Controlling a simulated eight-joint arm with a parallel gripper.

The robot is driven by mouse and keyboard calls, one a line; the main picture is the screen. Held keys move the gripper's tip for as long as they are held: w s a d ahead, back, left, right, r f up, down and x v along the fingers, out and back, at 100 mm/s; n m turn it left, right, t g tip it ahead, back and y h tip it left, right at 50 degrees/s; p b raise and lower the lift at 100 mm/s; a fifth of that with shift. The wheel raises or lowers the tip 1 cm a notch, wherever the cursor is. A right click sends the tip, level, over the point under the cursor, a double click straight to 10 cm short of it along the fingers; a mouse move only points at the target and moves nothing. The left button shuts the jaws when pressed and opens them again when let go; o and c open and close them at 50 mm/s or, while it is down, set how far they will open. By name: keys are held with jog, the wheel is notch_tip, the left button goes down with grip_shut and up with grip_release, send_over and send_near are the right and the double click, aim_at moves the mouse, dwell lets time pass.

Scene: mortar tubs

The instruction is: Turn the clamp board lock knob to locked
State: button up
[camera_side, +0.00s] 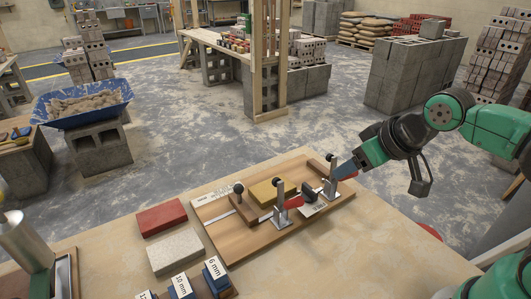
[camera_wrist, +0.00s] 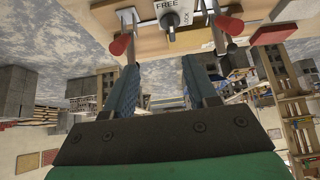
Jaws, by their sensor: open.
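The clamp board (camera_side: 226,240) is a wooden board on the bench, holding a yellow block (camera_side: 272,190) and two upright metal clamps with red handles. The dark lock knob (camera_side: 309,194) sits by a white label (camera_side: 314,209) between the clamps. In the wrist view the knob (camera_wrist: 170,24) shows at the top, with FREE and LOCK on the label (camera_wrist: 185,5). I cannot tell which word it points to. My gripper (camera_side: 347,171) is open and empty, close to the right clamp in the side view. In the wrist view its blue fingers (camera_wrist: 160,62) are apart, short of the knob.
The left clamp (camera_side: 280,201) and right clamp (camera_side: 330,180) flank the knob closely. A red block (camera_side: 161,217) and a pale block (camera_side: 175,250) lie left of the board. Blue labelled blocks (camera_side: 216,274) stand in front. The bench right of the board is clear.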

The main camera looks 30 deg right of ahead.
jog(key=g, duration=0.7)
send_over(310, 187)
jog(key=f, duration=0.2)
jog(key=shift+s+f, duration=0.2)
jog(key=shift+f, duration=0.1)
jog(key=shift+w+f, duration=0.15)
jog(key=shift+f, duration=2.9)
grip_shut()
